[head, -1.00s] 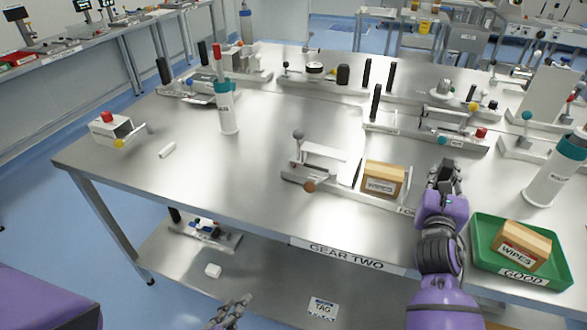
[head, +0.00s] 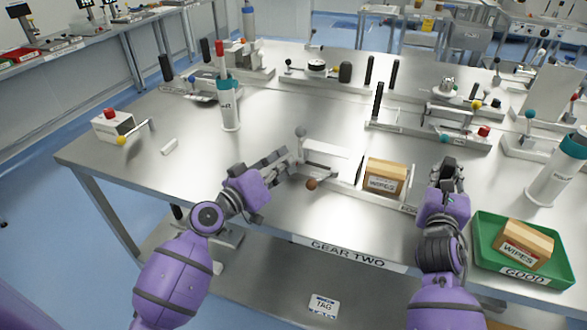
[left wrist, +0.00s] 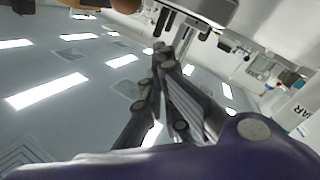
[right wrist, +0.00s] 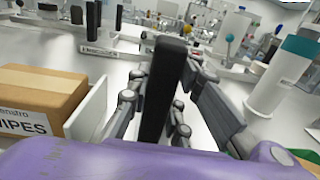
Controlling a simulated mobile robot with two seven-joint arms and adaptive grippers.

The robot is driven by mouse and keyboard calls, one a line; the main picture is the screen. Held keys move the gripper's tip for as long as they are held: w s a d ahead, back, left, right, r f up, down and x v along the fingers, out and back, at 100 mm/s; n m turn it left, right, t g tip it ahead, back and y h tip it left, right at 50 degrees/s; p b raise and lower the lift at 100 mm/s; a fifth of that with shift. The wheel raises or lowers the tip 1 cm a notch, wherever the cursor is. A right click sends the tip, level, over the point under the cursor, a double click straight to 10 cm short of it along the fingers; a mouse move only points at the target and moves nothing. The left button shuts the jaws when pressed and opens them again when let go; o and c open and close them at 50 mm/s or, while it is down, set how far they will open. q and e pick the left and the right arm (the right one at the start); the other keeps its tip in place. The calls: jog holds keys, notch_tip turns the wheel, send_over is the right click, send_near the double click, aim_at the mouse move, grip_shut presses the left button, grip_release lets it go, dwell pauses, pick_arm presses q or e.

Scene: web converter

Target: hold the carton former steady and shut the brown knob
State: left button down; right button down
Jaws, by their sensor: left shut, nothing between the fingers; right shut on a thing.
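The carton former (head: 325,150) stands near the table's front edge, with a white plate, a grey ball knob (head: 300,132) on a lever and a brown knob (head: 312,184) low at its front. A brown wipes carton (head: 384,176) sits at its right part; the right wrist view shows it too (right wrist: 40,100). My left gripper (head: 286,160) is shut and empty at the former's left end, left of and behind the brown knob; I cannot tell whether it touches. My right gripper (head: 447,172) is shut on a black upright handle (right wrist: 165,90), right of the carton.
A green tray (head: 481,262) with another wipes carton stands at the right front. A teal-capped bottle (head: 229,105) and a small box with a red button (head: 112,125) are at the left. Other fixtures line the back. The left front tabletop is clear.

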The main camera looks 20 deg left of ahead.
pick_arm(q)
jog(key=shift+w+a+f+n+g+h, duration=0.1)
jog(key=shift+w+a+n+g+h, duration=0.25)
jog(key=shift+w+h, duration=0.15)
jog(key=shift+w+a+n+g+h, duration=0.25)
jog(key=shift+w+a+n+h, duration=0.15)
jog(key=shift+w, duration=0.2)
jog(key=shift+w+a+f+n+g+h, duration=0.2)
jog(key=shift+a+f+g+h, duration=0.3)
jog(key=shift+a+f+g, duration=0.35)
jog(key=shift+n+g+h, duration=0.45)
jog(key=shift+g+h, duration=0.4)
jog(key=shift+h, duration=0.05)
jog(key=a, duration=0.1)
jog(key=a+f, duration=0.1)
jog(key=s+a+f, duration=0.1)
jog(key=shift+a, duration=0.4)
jog(key=shift+s+a+r+g+h, duration=0.1)
jog(key=shift+s+a+g+h, duration=0.15)
jog(key=shift+s+a+h, duration=0.25)
jog(key=shift+s+a+r+g+h, duration=0.1)
jog(key=shift+s+a+g+h, duration=0.15)
jog(key=shift+a, duration=0.3)
jog(key=shift+s+a+r+h, duration=0.1)
jog(key=shift+s+a+h, duration=0.25)
jog(key=shift+a+h, duration=0.1)
jog(key=shift+d, duration=0.1)
